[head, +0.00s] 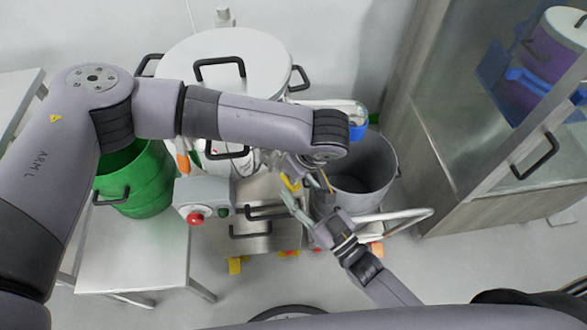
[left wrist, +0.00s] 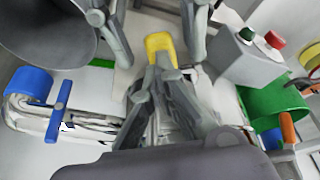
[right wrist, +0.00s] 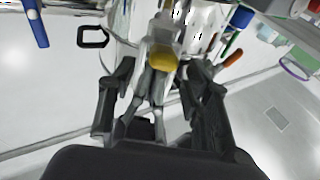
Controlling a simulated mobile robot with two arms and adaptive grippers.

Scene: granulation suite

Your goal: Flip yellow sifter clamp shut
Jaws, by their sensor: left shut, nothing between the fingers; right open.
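The yellow sifter clamp (head: 290,183) shows small in the head view, at the front of the sifter (head: 200,65) and partly hidden by my grippers. Its yellow end (left wrist: 160,45) is clear in the left wrist view, just beyond the tips of my left gripper (left wrist: 163,62), which is shut and empty. Touching or apart, I cannot tell. My right gripper (head: 290,198) is open, its fingers on either side of the clamp in the left wrist view. In the right wrist view the yellow end (right wrist: 163,62) lies between the spread fingers of my right gripper (right wrist: 155,75).
A grey bin (head: 365,185) stands right of the clamp. A control box with a red button (head: 195,218) is at left, near a green drum (head: 135,185) and a steel table (head: 130,262). A glass-fronted cabinet (head: 475,190) is at right. My left arm covers part of the sifter.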

